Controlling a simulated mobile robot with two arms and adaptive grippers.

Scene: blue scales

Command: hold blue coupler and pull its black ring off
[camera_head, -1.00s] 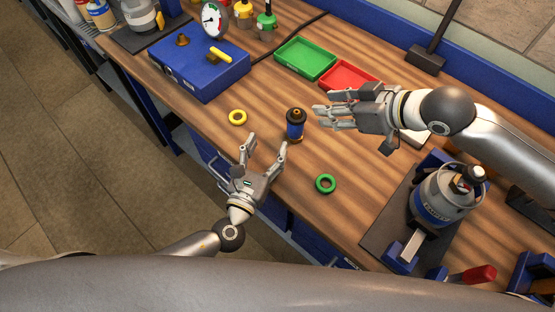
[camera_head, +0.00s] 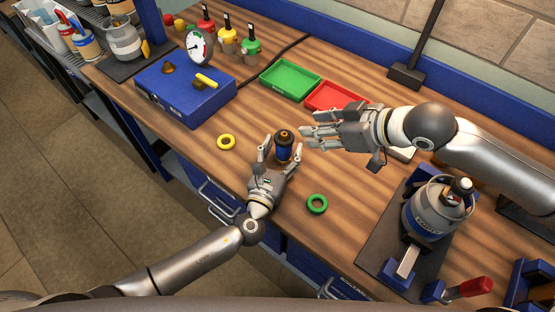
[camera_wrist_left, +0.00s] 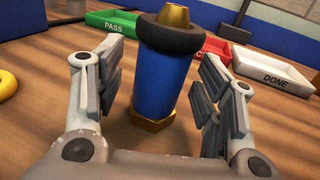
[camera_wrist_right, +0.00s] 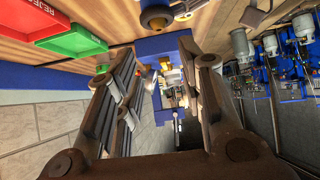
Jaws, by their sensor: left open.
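The blue coupler (camera_head: 284,151) stands upright on the wooden bench, with brass at its top and base. Its black ring (camera_head: 283,137) sits around the upper end. In the left wrist view the coupler (camera_wrist_left: 160,80) stands between my open left fingers, with gaps on both sides, and the ring (camera_wrist_left: 168,35) is above the fingers. My left gripper (camera_head: 278,150) is open around the coupler. My right gripper (camera_head: 304,136) is just right of the coupler, open and empty. In the right wrist view the coupler's top and ring (camera_wrist_right: 155,17) appear at the upper edge, outside the fingers.
A yellow ring (camera_head: 226,142) lies left of the coupler and a green ring (camera_head: 317,204) to its front right. Green (camera_head: 291,78) and red (camera_head: 336,97) trays stand behind. A blue gauge box (camera_head: 185,95) is at back left, a grey canister (camera_head: 438,207) at right.

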